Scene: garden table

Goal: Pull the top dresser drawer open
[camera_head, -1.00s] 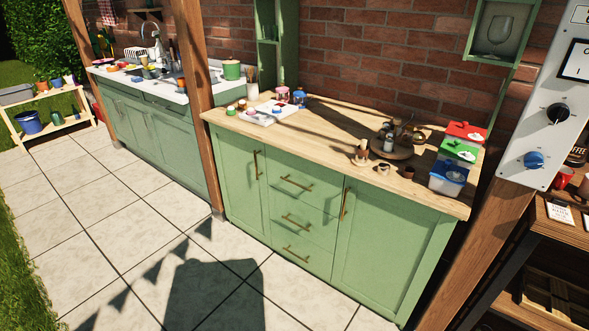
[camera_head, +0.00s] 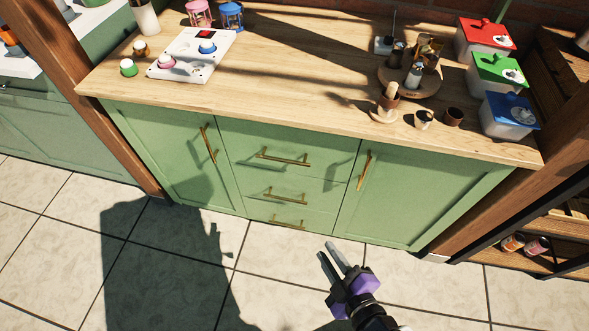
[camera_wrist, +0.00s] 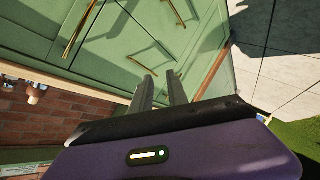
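The green dresser (camera_head: 410,204) stands ahead with a wooden top and a middle column of three drawers. The top drawer (camera_head: 243,150) is closed, with a horizontal brass bar handle (camera_head: 284,157). My gripper (camera_head: 329,249) is in front of and below the drawers, to their right, apart from every handle. Its two fingers are spread with nothing between them. In the wrist view the fingers (camera_wrist: 160,84) also stand apart and point at the green dresser front (camera_wrist: 120,50), which appears tilted, with brass handles on it.
Doors with upright handles flank the drawers: left door (camera_head: 170,150), right door (camera_head: 400,185). The wooden countertop (camera_head: 290,90) carries a white button panel (camera_head: 192,58), a round tray (camera_head: 408,88) and lidded tubs (camera_head: 508,112). Wooden posts stand at both sides. The tiled floor in front is clear.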

